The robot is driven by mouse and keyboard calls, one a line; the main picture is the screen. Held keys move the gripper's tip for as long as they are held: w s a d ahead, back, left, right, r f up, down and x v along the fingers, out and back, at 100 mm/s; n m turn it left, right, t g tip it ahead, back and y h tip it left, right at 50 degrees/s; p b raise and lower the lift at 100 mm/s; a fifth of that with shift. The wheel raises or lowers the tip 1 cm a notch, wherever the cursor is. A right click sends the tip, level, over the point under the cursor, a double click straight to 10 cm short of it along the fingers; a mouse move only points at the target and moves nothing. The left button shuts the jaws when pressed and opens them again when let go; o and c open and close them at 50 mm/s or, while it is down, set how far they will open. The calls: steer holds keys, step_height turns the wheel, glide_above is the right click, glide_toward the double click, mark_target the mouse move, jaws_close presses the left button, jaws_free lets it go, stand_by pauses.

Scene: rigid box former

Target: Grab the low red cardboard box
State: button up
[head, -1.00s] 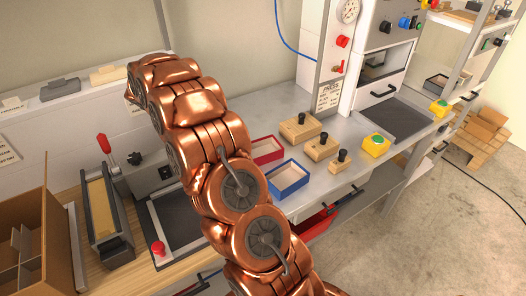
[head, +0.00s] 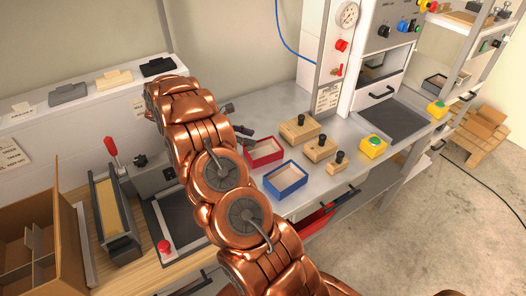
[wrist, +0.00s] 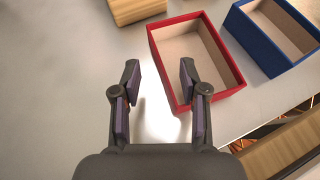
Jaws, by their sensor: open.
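The low red cardboard box (head: 264,152) is an open tray with a beige inside, lying on the grey metal worktop. In the wrist view the red box (wrist: 158,62) is just beyond my fingers, ahead and to the right. My gripper (wrist: 160,76) is open and empty, with a bare gap between its fingertips. Its right fingertip is close to the box's left wall; I cannot tell if they touch. In the head view my gripper (head: 238,120) shows at the box's back left, partly hidden by my copper arm.
A blue box (head: 286,180) stands close to the red box's right. Wooden blocks with black knobs (head: 300,128) stand behind and to the right. Bare worktop lies left of the red box in the wrist view.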

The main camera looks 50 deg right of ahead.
mark_target(258, 148)
steer(key=x, duration=0.1)
steer(key=p+x, duration=0.1)
steer(key=x, duration=0.1)
steer(key=shift+s+d+r+p, duration=0.1)
steer(key=shift+d+r+p, duration=0.1)
steer(key=shift+d+p, duration=0.1)
steer(key=shift+s+d+f, duration=0.15)
steer(key=shift+d+f, duration=0.05)
steer(key=shift+f, duration=0.1)
jaws_close()
